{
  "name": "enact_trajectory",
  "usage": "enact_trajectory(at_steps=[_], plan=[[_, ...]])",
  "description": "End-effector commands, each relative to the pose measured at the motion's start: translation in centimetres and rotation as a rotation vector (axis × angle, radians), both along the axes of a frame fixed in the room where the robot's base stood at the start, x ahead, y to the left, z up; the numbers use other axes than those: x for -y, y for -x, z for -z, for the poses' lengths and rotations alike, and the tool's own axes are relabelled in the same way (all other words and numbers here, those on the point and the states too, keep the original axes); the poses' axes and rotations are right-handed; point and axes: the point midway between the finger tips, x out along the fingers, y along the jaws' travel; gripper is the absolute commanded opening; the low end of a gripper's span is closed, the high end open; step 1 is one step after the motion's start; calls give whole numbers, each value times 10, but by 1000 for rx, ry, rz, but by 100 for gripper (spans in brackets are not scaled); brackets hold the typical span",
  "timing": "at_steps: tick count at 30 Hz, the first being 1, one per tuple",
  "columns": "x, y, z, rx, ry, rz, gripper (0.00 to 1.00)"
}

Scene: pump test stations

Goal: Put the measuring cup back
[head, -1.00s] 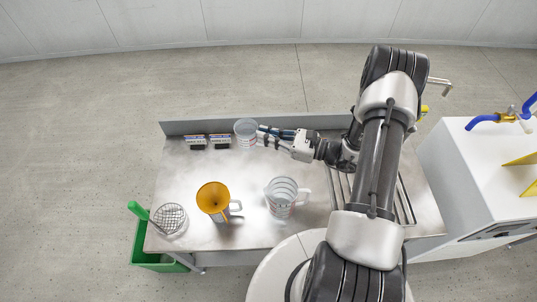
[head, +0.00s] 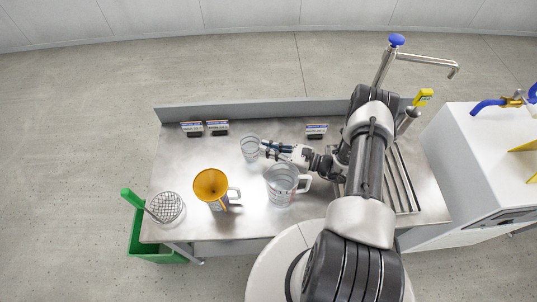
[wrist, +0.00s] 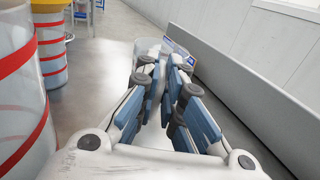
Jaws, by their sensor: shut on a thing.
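A small clear measuring cup (head: 250,147) is at the back middle of the steel bench (head: 178,165). My gripper (head: 268,148) is shut on its right side, at the handle, and comes in low from the right. The cup looks upright, at or close to the bench top; I cannot tell if it touches. In the wrist view the cup (wrist: 148,46) shows only partly, beyond my blue finger pads (wrist: 165,85). A larger clear measuring jug (head: 281,187) with red marks stands just in front of my gripper; it fills the left of the wrist view (wrist: 22,95).
An orange funnel (head: 210,184) sits in a handled jug at front left. A wire basket (head: 166,207) and a green bin (head: 150,243) are at the left end. Label stands (head: 191,128), (head: 217,127) and (head: 316,130) line the back edge. A tap (head: 425,60) rises at right.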

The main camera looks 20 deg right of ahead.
Motion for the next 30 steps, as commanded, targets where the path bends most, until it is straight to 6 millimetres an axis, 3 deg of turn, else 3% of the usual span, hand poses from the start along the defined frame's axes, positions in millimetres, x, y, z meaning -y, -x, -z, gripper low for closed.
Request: enact_trajectory(at_steps=[3, 6, 18, 19, 21, 27, 30], plan=[[0, 0, 23, -1, -1, 0, 0], [0, 0, 33, 0, 0, 0, 0], [0, 0, 37, 0, 0, 0, 0], [0, 0, 36, 0, 0, 0, 10], [0, 0, 35, 0, 0, 0, 14], [0, 0, 35, 0, 0, 0, 28], [0, 0, 35, 0, 0, 0, 28]])
